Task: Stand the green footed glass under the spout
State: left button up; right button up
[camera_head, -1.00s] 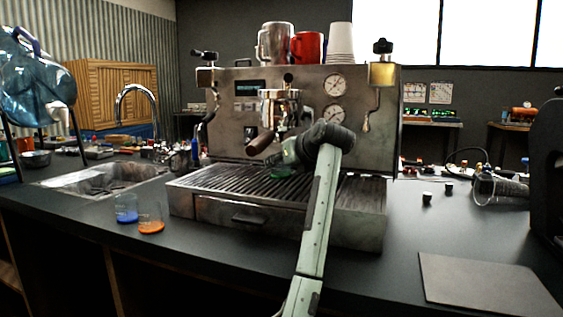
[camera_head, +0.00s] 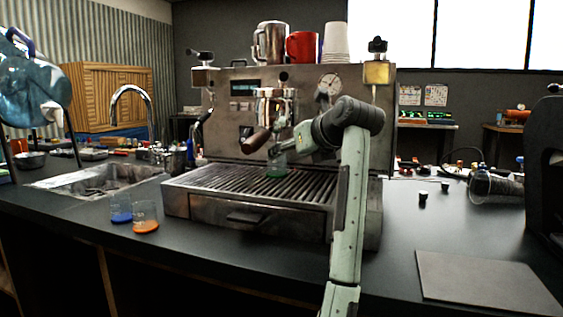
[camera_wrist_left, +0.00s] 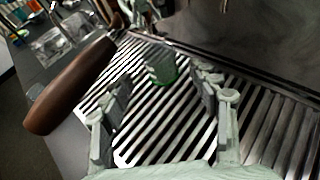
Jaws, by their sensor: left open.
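The green footed glass (camera_head: 277,171) stands on the slatted drip tray (camera_head: 215,184) of the coffee machine, below the group head (camera_head: 273,105) with its wooden-handled portafilter (camera_head: 257,139). Whether it is exactly under the spout I cannot tell. In the left wrist view the glass (camera_wrist_left: 161,70) looks upright, just beyond my open fingers. My left gripper (camera_head: 281,152) is close to the glass on its right side in the head view; in the wrist view its fingers (camera_wrist_left: 162,84) are spread wide with nothing between them. The glass's foot is hard to make out. My right gripper is not in view.
The portafilter handle (camera_wrist_left: 72,86) juts out left of my fingers. A blue glass (camera_head: 121,208) and an orange glass (camera_head: 146,217) stand on the counter left of the machine. Mugs and cups sit on top. The counter right of the machine is mostly free around a flat grey board (camera_head: 488,276).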

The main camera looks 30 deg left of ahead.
pick_arm(q)
jog(key=shift+v, duration=1.95)
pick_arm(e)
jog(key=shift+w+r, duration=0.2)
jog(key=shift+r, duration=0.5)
